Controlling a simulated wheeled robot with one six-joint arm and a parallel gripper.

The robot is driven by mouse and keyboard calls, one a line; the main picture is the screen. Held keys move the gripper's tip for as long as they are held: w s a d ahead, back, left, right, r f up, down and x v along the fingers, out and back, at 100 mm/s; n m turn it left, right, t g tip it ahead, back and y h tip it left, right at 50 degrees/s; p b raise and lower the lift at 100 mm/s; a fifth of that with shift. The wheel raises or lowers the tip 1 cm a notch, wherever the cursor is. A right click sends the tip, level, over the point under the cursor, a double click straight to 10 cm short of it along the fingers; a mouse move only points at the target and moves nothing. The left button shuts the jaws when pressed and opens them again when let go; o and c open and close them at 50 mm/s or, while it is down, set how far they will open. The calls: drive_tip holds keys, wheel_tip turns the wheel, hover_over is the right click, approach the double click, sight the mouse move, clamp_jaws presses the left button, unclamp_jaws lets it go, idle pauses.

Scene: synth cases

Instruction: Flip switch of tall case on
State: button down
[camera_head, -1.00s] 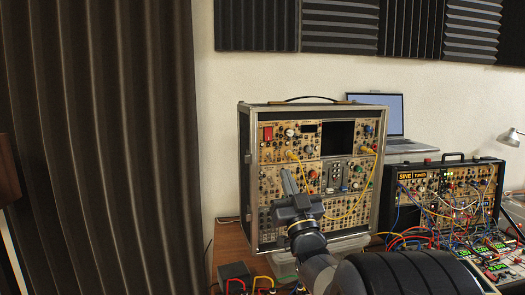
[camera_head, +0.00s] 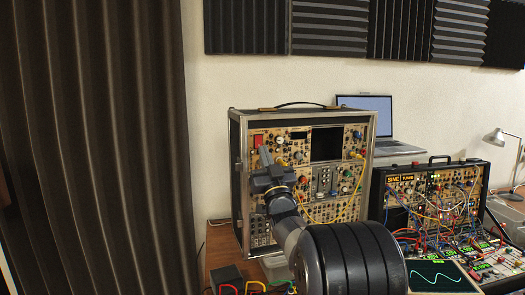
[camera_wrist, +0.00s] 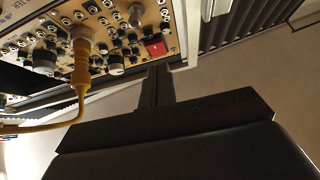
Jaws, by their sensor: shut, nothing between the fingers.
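The tall case (camera_head: 233,175) stands upright on the table, its tan panel full of knobs and jacks. Its red switch (camera_head: 258,141) is at the panel's upper left; whether it is on or off I cannot tell. My gripper (camera_head: 265,153) is shut and empty, its tip just below and slightly right of the red switch. In the wrist view the red switch (camera_wrist: 156,47) shows close beyond the tip of the shut fingers (camera_wrist: 159,70). Whether the tip touches it I cannot tell.
A yellow cable plug (camera_wrist: 82,75) is close to the gripper, with its cable hanging across the panel. A smaller black case (camera_head: 384,190) with many patch cables stands at right. A laptop (camera_head: 366,104) is behind the tall case. A dark curtain (camera_head: 90,150) hangs at left.

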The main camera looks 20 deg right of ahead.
drive_tip(key=shift+w+f, duration=0.15)
drive_tip(key=shift+w, duration=0.9)
